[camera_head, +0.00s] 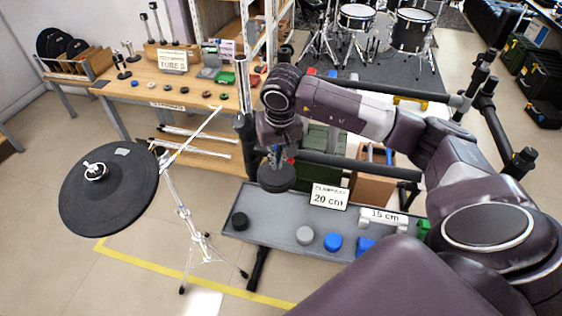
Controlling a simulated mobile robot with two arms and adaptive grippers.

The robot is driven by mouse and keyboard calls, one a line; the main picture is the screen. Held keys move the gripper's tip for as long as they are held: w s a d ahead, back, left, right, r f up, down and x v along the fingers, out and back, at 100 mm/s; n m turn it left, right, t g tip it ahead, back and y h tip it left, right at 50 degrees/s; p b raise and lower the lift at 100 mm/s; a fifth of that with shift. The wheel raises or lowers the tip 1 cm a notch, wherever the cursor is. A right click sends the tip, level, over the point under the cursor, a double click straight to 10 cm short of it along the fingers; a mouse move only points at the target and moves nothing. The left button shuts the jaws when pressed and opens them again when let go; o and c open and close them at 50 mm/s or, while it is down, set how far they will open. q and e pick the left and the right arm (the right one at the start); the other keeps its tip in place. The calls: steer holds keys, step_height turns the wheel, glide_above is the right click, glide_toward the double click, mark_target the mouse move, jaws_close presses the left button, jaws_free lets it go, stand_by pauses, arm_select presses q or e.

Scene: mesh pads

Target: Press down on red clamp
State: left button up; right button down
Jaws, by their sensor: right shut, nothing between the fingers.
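My right arm comes in from the right, and my right gripper (277,156) points down over the back left of the grey tray table (275,232). It is shut and appears empty. A dark round pad (277,178) lies directly below the fingertips; I cannot tell whether they touch. A small red spot (291,159) shows just right of the fingers, too small to tell whether it is the red clamp. My left gripper is not in view.
The tray table holds black (239,221), grey (305,235) and blue (332,241) round pieces and a "20 cm" sign (330,198). A black cymbal pad (110,190) on a stand is at left. Dark rack bars (360,165) run behind the tray.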

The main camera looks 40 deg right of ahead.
steer(key=shift+f+b, duration=0.95)
steer(key=shift+f, duration=0.05)
stand_by(0.3)
steer(key=shift+s+f+b, duration=0.2)
steer(key=shift+f+b, duration=0.05)
steer(key=shift+b, duration=0.3)
stand_by(1.6)
steer(key=shift+w+r+p, duration=0.15)
steer(key=shift+r+p, duration=0.25)
steer(key=shift+r, duration=0.25)
steer(key=shift+r+p, duration=1.5)
steer(key=shift+r, duration=1.5)
